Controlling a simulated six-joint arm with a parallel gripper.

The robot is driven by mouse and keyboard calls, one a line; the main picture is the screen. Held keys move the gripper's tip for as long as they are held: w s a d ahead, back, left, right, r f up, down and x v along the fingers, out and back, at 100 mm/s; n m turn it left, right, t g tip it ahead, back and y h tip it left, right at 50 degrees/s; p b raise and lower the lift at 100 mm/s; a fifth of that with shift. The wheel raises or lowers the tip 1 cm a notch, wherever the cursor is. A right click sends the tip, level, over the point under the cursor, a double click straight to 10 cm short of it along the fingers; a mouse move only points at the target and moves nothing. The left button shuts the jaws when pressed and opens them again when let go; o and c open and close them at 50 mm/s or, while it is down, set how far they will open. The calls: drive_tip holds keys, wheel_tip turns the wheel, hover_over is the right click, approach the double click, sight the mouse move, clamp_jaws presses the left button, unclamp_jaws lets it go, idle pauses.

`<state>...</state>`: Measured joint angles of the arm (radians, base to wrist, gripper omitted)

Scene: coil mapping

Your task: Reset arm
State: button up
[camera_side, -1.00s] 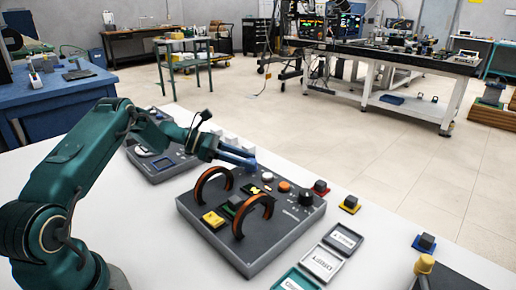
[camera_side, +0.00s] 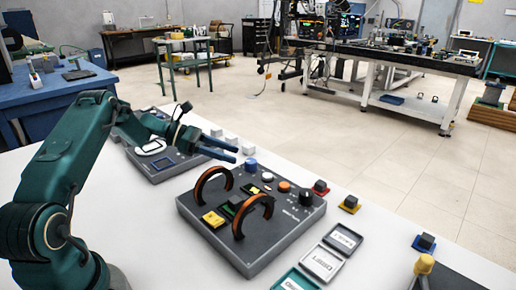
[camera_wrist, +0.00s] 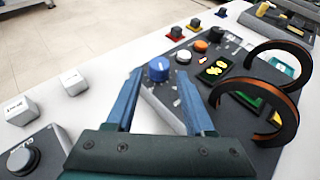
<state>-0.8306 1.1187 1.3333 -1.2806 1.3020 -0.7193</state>
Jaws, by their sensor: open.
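My gripper (camera_side: 220,149) is open and empty, held above the far left corner of the grey control box. In the wrist view its two blue fingers (camera_wrist: 160,100) stand apart, with a blue knob (camera_wrist: 158,69) showing between and beyond them. The control box (camera_side: 285,238) carries two upright orange-and-black coils (camera_side: 262,208), the blue knob, a white button (camera_side: 267,178), an orange button (camera_side: 284,187), a dark knob (camera_side: 306,196) and a small lit display. A yellow block (camera_side: 213,219) sits on its near left part.
A second grey device (camera_side: 160,165) stands behind my arm at the left. White cubes (camera_wrist: 74,81) lie beside it. Labelled trays (camera_side: 322,262) and several coloured-base blocks (camera_side: 350,204) lie to the right of the box on the white table (camera_side: 390,225).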

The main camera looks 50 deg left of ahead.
sight(244, 173)
drive_tip(key=shift+d, duration=0.1)
drive_tip(key=s+d+r+m+g, duration=0.1)
drive_tip(key=d+r+m+g, duration=0.2)
drive_tip(key=d+r+m, duration=0.8)
drive_tip(key=s+d+r+m+g+y, duration=0.1)
drive_tip(key=s+d+r+g, duration=0.1)
drive_tip(key=s+d+r, duration=0.45)
drive_tip(key=s+d+f+m+y, duration=0.1)
drive_tip(key=s+d+m+y, duration=0.1)
drive_tip(key=s+d+m, duration=0.3)
drive_tip(key=s+f+m+y, duration=0.2)
drive_tip(key=s+m+y, duration=0.15)
drive_tip(key=s, duration=0.45)
drive_tip(key=s+a+f+m+t+y, duration=0.1)
drive_tip(key=s+a+f+m+y, duration=0.2)
drive_tip(key=s+a+f+m, duration=0.1)
drive_tip(key=shift+s+a+f+m, duration=0.25)
drive_tip(key=shift+a+f+m, duration=0.3)
drive_tip(key=shift+m, duration=0.7)
